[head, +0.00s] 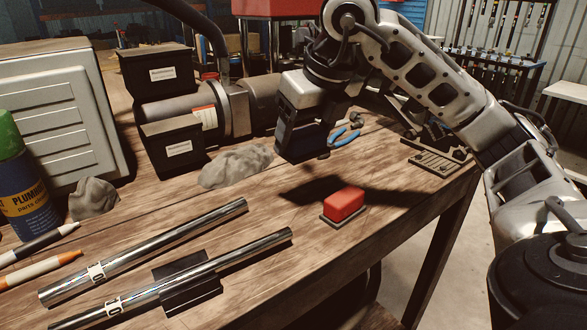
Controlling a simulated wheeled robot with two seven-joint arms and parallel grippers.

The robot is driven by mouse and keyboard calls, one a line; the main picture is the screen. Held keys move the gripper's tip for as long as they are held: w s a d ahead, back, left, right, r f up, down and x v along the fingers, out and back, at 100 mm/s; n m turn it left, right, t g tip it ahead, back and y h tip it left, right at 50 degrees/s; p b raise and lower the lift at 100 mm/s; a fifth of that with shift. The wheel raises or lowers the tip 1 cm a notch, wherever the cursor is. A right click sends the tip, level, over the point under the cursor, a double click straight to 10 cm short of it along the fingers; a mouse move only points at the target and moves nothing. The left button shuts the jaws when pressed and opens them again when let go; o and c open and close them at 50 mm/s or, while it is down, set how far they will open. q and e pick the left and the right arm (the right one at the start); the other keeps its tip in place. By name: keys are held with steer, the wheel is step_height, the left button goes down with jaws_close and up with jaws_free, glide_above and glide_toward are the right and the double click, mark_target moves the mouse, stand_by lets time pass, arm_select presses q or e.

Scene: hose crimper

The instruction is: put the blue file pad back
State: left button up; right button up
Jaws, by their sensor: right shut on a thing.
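My right gripper (301,125) hangs over the back middle of the wooden bench, pointing down. It is shut on a dark blue block, which looks like the blue file pad (313,143). The pad is held just below the gripper body, and the fingers hide part of it. A shadow on the bench in front suggests the pad is above the wood, but the exact gap cannot be told. My left gripper is out of view.
A red block on a dark base (343,204) stands in front of the gripper. Blue-handled pliers (345,137) lie close right, a grey lump (236,166) left. Two metal tubes (150,250) lie front left. Black bins (172,148) stand behind. Bare wood lies around the red block.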

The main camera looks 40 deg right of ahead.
steer(key=w+f, duration=0.1)
steer(key=w+d+f, duration=0.1)
steer(key=f, duration=0.1)
steer(key=w+f, duration=0.2)
steer(key=shift+d+f, duration=0.1)
steer(key=shift+d, duration=0.25)
steer(key=shift+s+b+x, duration=0.15)
steer(key=shift+s+x, duration=0.05)
steer(key=shift+x, duration=0.7)
steer(key=shift+s+b+x, duration=0.15)
steer(key=shift+x, duration=0.8)
steer(key=shift+f, duration=0.2)
steer(key=shift+f, duration=0.15)
steer(key=o, duration=1.2)
steer(key=shift+c, duration=0.2)
